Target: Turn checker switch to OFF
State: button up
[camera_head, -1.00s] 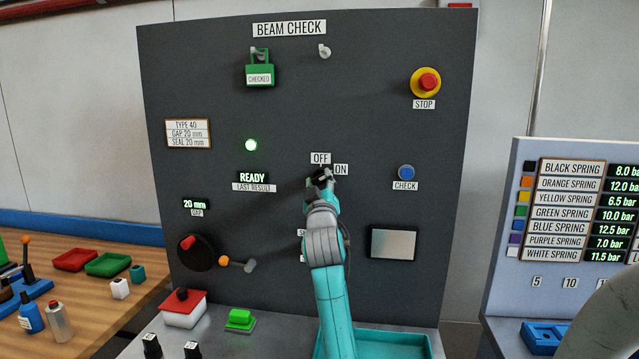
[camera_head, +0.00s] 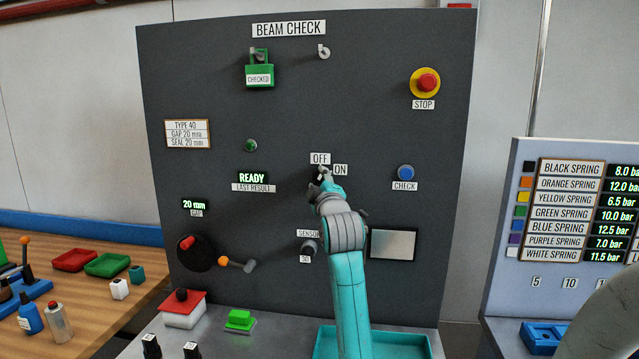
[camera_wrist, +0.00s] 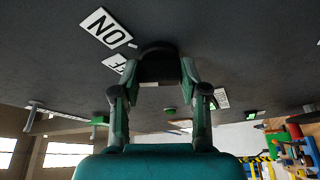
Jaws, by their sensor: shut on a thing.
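The checker switch is a black knob (camera_wrist: 158,66) on the dark panel. In the head view my gripper mostly hides it, below the OFF label (camera_head: 320,159) and beside the ON label (camera_head: 340,169). My gripper (camera_head: 325,175) is at the switch. In the wrist view its two fingers (camera_wrist: 160,82) are shut on the knob, one on each side. The ON label also shows in the wrist view (camera_wrist: 107,28), with the OFF label partly hidden by the knob and finger. The knob's pointer direction is hard to make out.
The panel (camera_head: 290,110) carries a blue CHECK button (camera_head: 406,172), a STOP button (camera_head: 428,83), a SENSOR knob (camera_head: 309,248) and an orange-tipped lever (camera_head: 237,262). The round lamp (camera_head: 250,145) is dark green. A READY display (camera_head: 252,177) is lit.

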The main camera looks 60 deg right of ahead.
jog(key=n+y, duration=0.1)
jog(key=n, duration=0.4)
jog(key=shift+r+n+g+y, duration=0.1)
jog(key=shift+n+g+y, duration=0.3)
dwell(0.4)
jog(key=o, duration=1.1)
jog(key=shift+o, duration=0.2)
jog(key=shift+s, duration=0.1)
jog(key=v, duration=1.2)
